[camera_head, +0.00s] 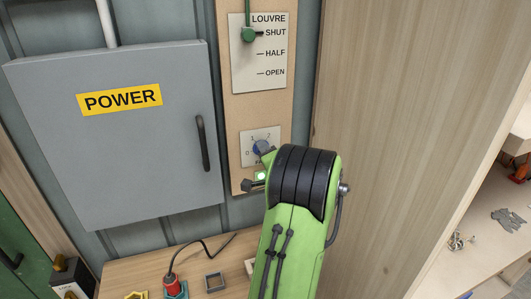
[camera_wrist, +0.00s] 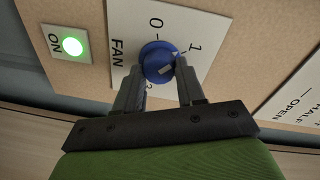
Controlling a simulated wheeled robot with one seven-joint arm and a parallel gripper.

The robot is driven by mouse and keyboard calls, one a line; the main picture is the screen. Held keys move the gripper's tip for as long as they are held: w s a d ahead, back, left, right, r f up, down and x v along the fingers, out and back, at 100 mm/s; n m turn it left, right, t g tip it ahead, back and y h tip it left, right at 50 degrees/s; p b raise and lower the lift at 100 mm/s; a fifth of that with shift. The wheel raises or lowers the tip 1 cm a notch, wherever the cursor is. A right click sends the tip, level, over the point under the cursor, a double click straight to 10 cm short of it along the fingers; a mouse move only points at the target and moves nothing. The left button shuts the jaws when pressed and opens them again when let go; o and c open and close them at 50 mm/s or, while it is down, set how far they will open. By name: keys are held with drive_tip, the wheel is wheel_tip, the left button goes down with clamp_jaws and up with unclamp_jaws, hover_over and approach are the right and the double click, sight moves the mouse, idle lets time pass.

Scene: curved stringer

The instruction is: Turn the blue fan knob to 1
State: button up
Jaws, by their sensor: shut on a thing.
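The blue fan knob (camera_wrist: 158,60) sits on a white plate (camera_wrist: 128,22) marked FAN, with 0, 1 and 2 around it. A white mark shows on the knob's face. It seems to lie towards the 1 side, but I cannot tell exactly where it points. My gripper (camera_wrist: 161,66) is shut on the knob, one finger on each side. In the head view the knob (camera_head: 261,147) shows just above my green arm. The arm hides part of the plate, and the gripper's tips are hard to make out there.
A lit green ON lamp (camera_wrist: 72,46) is beside the plate. The louvre panel (camera_head: 266,83) is above, its green lever (camera_head: 248,35) at SHUT. A grey POWER cabinet (camera_head: 115,140) stands left, a wooden wall (camera_head: 400,100) right. A red-topped item (camera_head: 172,285) stands on the bench below.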

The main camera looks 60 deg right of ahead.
drive_tip(key=shift+s+m, duration=0.1)
drive_tip(key=shift+m, duration=1)
drive_tip(key=shift+f, duration=0.1)
drive_tip(key=o, duration=1)
drive_tip(key=shift+o, duration=0.2)
drive_tip(key=b+v, duration=0.4)
drive_tip(key=v, duration=1.1)
drive_tip(key=shift+s+a, duration=0.2)
drive_tip(key=shift+s, duration=0.1)
